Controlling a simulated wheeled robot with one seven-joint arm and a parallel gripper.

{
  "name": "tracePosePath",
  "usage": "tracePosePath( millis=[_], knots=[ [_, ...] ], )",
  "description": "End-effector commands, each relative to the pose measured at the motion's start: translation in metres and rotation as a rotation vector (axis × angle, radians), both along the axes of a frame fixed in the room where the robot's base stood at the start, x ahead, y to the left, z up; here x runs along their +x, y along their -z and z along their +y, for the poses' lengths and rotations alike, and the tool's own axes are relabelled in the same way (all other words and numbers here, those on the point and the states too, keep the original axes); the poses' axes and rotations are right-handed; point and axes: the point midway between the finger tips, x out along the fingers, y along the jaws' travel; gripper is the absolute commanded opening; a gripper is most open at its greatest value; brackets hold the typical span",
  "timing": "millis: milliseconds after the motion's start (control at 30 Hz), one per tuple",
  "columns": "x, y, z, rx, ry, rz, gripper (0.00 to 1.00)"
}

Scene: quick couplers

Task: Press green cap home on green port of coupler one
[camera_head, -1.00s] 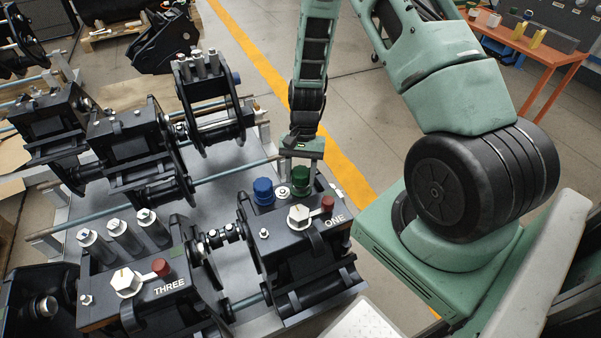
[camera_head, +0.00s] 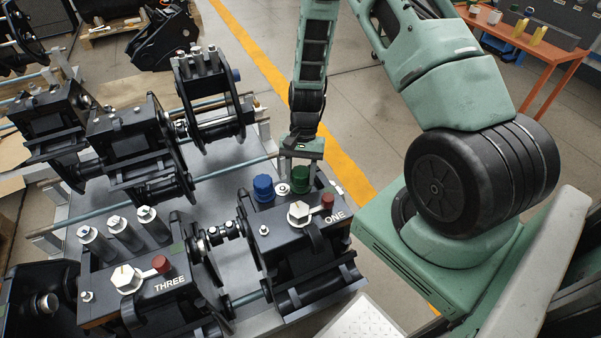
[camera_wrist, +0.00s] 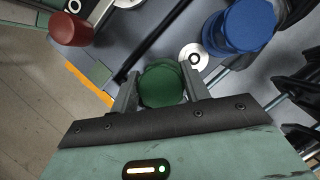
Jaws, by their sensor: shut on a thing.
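Coupler one (camera_head: 305,245) is the dark block marked ONE in the head view. The green cap (camera_head: 300,178) stands at its back right corner; the wrist view shows its round top (camera_wrist: 161,86). My gripper (camera_head: 300,166) is above the coupler, pointing down, its two fingers on either side of the green cap and shut on it. The green port is hidden under the cap, so I cannot tell how far the cap is seated.
A blue cap (camera_head: 263,188) stands just left of the green one, with a pale round fitting (camera_wrist: 194,57) between them. A red knob (camera_head: 327,201) and white hex knob (camera_head: 298,213) are in front. Coupler three (camera_head: 150,290) is at the front left.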

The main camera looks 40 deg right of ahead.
Motion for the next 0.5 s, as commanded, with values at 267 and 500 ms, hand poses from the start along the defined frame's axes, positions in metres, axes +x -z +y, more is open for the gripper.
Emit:
tracePosePath(
  millis=[267, 500],
  knots=[
    [-0.0003, 0.0040, 0.0001, 0.001, 0.000, 0.001, 0.71],
    [-0.0001, 0.0037, -0.0001, 0.000, 0.000, 0.000, 0.71]
  ],
)
